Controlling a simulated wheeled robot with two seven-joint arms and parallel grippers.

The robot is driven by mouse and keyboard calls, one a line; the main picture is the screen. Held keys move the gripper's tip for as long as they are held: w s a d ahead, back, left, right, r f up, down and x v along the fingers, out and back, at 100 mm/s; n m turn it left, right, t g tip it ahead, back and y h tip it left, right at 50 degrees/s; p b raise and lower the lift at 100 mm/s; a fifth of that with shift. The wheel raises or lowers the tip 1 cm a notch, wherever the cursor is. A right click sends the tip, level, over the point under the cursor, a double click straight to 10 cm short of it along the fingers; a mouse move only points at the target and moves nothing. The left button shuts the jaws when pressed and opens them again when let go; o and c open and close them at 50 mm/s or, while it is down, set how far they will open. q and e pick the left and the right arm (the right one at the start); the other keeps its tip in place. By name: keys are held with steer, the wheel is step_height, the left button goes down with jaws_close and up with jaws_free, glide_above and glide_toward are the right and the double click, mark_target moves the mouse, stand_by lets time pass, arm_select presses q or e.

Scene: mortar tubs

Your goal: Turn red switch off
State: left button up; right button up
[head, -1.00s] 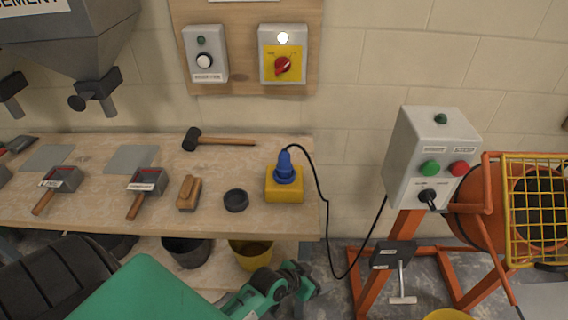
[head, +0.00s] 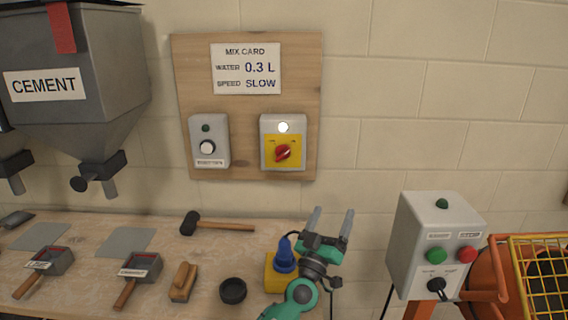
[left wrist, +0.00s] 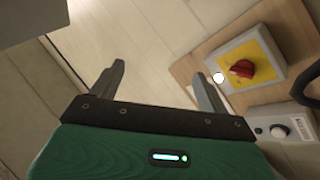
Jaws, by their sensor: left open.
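The red switch (head: 283,152) is a rotary knob on a yellow plate in a grey box, on the wooden wall board. A white lamp (head: 283,127) glows above the knob. In the left wrist view the red switch (left wrist: 241,69) shows at the upper right, beyond the right finger and apart from it. My left gripper (head: 332,222) is open and empty, with its fingers pointing up, below and to the right of the switch box. It also shows in the left wrist view (left wrist: 160,88). My right gripper is not in view.
A grey box with a white knob (head: 207,147) is left of the switch. A mix card (head: 246,68) hangs above. Below are the workbench (head: 80,225), a mallet (head: 225,226) and a blue plug (head: 285,255) near my arm. A control box (head: 432,240) stands right. The wall before the gripper is clear.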

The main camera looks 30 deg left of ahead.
arm_select(q)
steer(key=w+a+r+n+g+y, duration=0.2)
steer(key=w+a+n+g+y, duration=0.15)
steer(key=a+n+y, duration=0.55)
steer(key=n+g+y, duration=0.4)
steer(key=g+y, duration=0.1)
steer(key=g, duration=0.2)
glide_toward(283, 157)
steer(key=shift+t, duration=0.25)
steer(key=p+x, duration=0.1)
steer(key=x, duration=0.8)
steer(key=shift+w+a, duration=0.2)
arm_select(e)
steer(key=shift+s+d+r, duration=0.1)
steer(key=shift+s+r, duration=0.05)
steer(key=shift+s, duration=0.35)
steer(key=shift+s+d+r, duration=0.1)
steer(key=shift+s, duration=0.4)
arm_select(q)
steer(key=shift+c, duration=0.5)
